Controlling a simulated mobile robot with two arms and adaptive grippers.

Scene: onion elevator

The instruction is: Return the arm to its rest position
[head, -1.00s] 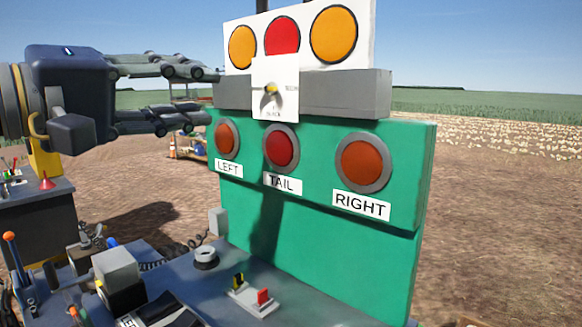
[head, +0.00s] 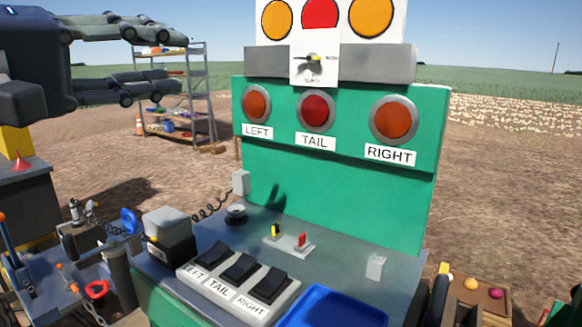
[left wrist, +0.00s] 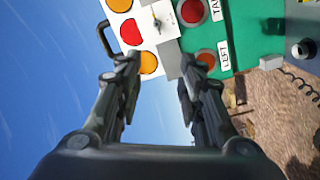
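My left gripper (head: 184,52) is at the upper left of the head view, its two dark fingers apart with nothing between them. It is in the air left of the green panel (head: 340,200), clear of the selector knob (head: 314,58) on its white plate. In the left wrist view the open left gripper (left wrist: 165,65) points toward the panel, with the selector knob (left wrist: 156,20) beyond the fingertips. My right gripper is not seen.
LEFT, TAIL and RIGHT lamps (head: 394,120) are on the panel. A shelf rack (head: 185,95) stands behind the gripper; open field lies beyond.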

